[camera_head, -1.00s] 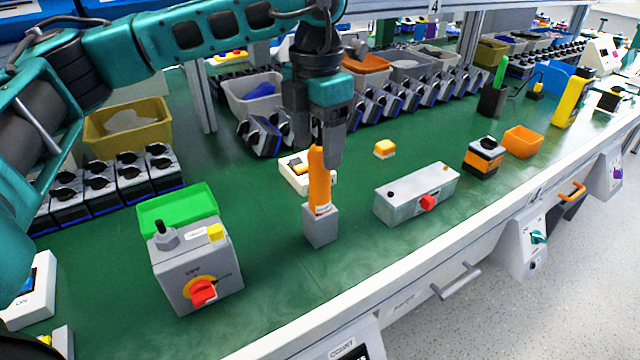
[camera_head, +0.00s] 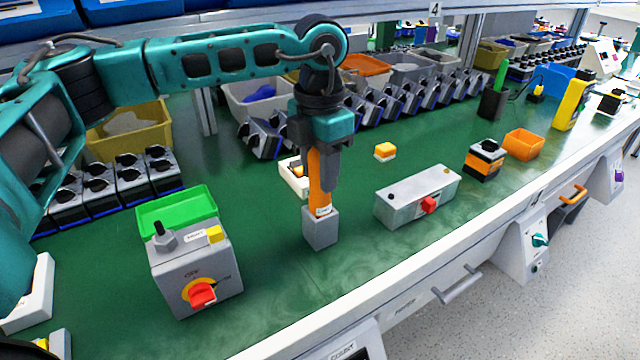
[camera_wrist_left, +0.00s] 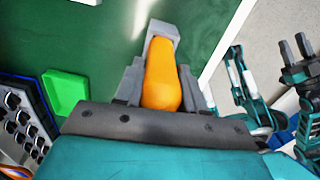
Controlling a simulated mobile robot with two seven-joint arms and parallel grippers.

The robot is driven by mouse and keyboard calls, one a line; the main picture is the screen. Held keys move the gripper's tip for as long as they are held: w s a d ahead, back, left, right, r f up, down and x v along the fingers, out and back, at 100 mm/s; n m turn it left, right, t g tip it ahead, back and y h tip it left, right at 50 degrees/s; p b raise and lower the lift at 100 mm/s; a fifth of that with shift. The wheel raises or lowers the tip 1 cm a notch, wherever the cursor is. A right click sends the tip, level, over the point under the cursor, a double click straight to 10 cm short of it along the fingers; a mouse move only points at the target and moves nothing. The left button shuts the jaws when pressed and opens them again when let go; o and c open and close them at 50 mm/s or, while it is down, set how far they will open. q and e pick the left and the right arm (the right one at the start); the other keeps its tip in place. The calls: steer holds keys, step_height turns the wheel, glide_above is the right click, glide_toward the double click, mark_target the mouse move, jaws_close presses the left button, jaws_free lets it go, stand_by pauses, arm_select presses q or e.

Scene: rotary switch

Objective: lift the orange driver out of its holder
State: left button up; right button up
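The orange driver (camera_head: 319,185) stands upright in its grey block holder (camera_head: 320,228), and its lower end is inside the block. My left gripper (camera_head: 316,168) points down over the driver, with one finger on each side of the handle. The top of the handle is hidden under the gripper in the head view. In the left wrist view the orange handle (camera_wrist_left: 161,78) lies between the two fingers, very close to both; I cannot tell whether they press on it. My right gripper (camera_wrist_left: 298,62) shows at the right edge of the left wrist view, its fingers apart and empty.
A grey box with a red rotary switch (camera_head: 195,272) stands left of the holder, and a green tray (camera_head: 177,207) behind it. A long grey box (camera_head: 418,196) is to the right. A white-based switch (camera_head: 291,178) sits just behind the driver. The green bench in front is clear.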

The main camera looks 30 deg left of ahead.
arm_select(q)
jaws_close()
steer(key=shift+r, duration=0.1)
arm_select(e)
steer(key=shift+w, duration=0.1)
